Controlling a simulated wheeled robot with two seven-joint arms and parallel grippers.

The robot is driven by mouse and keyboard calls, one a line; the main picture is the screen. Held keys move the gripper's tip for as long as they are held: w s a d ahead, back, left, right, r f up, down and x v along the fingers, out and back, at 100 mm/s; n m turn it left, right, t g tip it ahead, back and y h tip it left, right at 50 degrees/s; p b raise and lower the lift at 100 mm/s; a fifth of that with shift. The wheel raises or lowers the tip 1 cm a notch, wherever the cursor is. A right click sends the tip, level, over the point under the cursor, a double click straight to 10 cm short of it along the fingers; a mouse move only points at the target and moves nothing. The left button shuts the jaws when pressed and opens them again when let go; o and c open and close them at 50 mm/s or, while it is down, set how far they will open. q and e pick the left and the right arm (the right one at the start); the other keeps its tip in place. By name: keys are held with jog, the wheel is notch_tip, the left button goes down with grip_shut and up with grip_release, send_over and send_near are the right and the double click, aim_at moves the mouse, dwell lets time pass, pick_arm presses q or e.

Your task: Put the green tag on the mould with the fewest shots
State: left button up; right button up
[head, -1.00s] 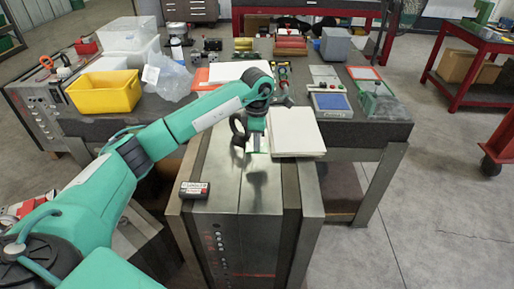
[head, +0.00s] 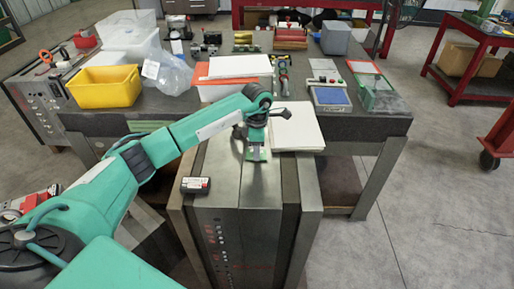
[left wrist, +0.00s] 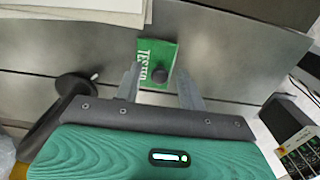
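The green tag (left wrist: 158,62) with white lettering and a dark round knob shows in the left wrist view, between the fingers of my left gripper (left wrist: 162,78). The fingers stand apart on either side of the knob, with gaps visible. In the head view my left gripper (head: 255,153) points down over the grey metal top (head: 235,185), with a bit of green at its tips. I cannot tell whether the tag rests flat on the metal. I cannot make out which things are the moulds or read any shot count. My right gripper is not in view.
Behind are a yellow bin (head: 105,87), a plastic bag (head: 170,75) and a blue-topped device (head: 330,97).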

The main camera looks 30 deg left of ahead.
pick_arm(q)
jog(key=shift+r, duration=0.2)
notch_tip(320, 180, up, 12)
jog(key=b, duration=0.4)
jog(key=shift+b, duration=0.3)
jog(key=shift+f, duration=0.1)
